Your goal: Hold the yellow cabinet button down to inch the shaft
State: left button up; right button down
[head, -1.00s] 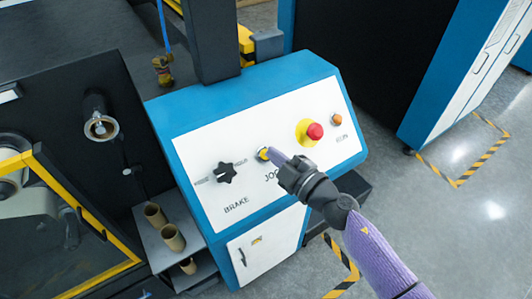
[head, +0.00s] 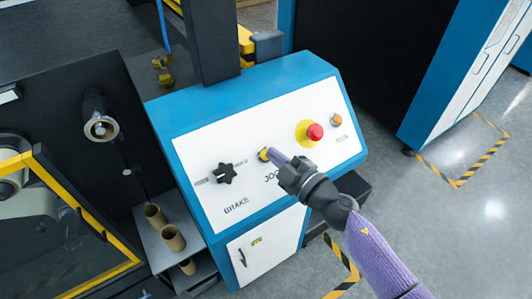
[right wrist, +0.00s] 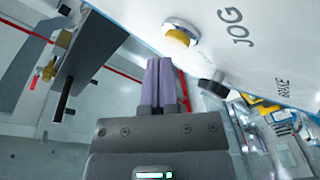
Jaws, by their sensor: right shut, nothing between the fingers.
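In the right wrist view the fingertips (right wrist: 158,61) appear close below the button with a small gap in the picture. I cannot tell whether they touch it or whether it is pressed. A shaft end (head: 101,128) projects from the dark machine. My left gripper is out of view.
The panel also bears a black BRAKE knob (head: 225,173), a red stop button (head: 315,131) on yellow, and an orange button (head: 336,119). Cardboard cores (head: 155,215) stand on a grey shelf left of the cabinet. Grey floor is open at right.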

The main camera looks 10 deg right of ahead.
jog(key=shift+w+f, duration=0.1)
dwell(0.6)
jog(key=shift+w+a+f, duration=0.1)
jog(key=shift+w+f, duration=0.1)
jog(key=shift+w+a+f+b, duration=0.1)
jog(key=shift+w+f+b, duration=0.15)
jog(key=shift+b, duration=0.15)
dwell(0.5)
dwell(4.5)
jog(key=shift+s+d+r+p, duration=0.2)
jog(key=shift+s+r+p, duration=0.4)
jog(key=shift+p, duration=0.1)
jog(key=shift+s+d+r+p, duration=0.15)
jog(key=shift+r+p, duration=0.15)
jog(key=shift+p, duration=0.15)
jog(key=s+r+p, duration=0.1)
jog(key=s+d+r+p, duration=0.1)
jog(key=s+r+p, duration=0.1)
